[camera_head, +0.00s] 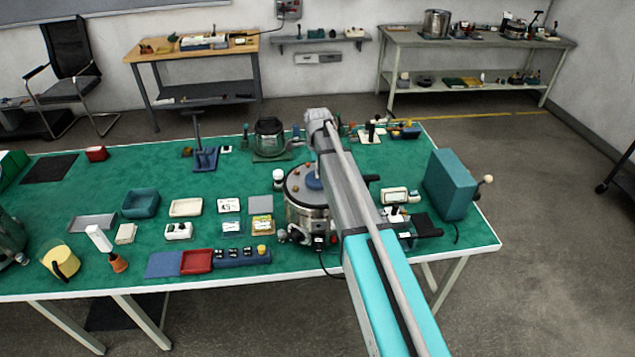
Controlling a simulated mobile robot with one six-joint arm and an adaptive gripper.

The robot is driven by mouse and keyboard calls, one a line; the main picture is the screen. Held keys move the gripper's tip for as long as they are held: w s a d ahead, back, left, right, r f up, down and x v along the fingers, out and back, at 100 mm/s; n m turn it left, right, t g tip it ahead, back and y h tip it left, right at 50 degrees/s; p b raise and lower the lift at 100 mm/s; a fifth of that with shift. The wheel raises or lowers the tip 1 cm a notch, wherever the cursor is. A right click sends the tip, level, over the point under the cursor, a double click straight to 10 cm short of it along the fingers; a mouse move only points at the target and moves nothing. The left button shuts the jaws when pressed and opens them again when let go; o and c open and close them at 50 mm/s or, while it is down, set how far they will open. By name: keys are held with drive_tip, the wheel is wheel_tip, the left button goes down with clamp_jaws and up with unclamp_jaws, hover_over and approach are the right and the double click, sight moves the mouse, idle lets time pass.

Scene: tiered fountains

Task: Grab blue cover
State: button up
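A round metal pot (308,220) stands near the front right of the green table. A small blue piece (313,181) shows on top of its lid, partly hidden by my arm; it may be the blue cover, but I cannot tell for certain. My arm reaches from the bottom of the picture over the pot, and its far visible end is a grey joint beyond the pot. My gripper does not show, so I cannot see whether it touches anything.
A teal box (450,185) stands right of my arm, and a glass vessel (269,137) stands behind the pot. A blue tray (141,204), a red tray (197,262) and several small items lie to the left. Green surface is free at the middle left.

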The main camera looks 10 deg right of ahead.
drive_tip(key=shift+f+b, duration=0.6)
drive_tip(key=shift+f, duration=0.25)
drive_tip(key=shift+c, duration=0.2)
clamp_jaws()
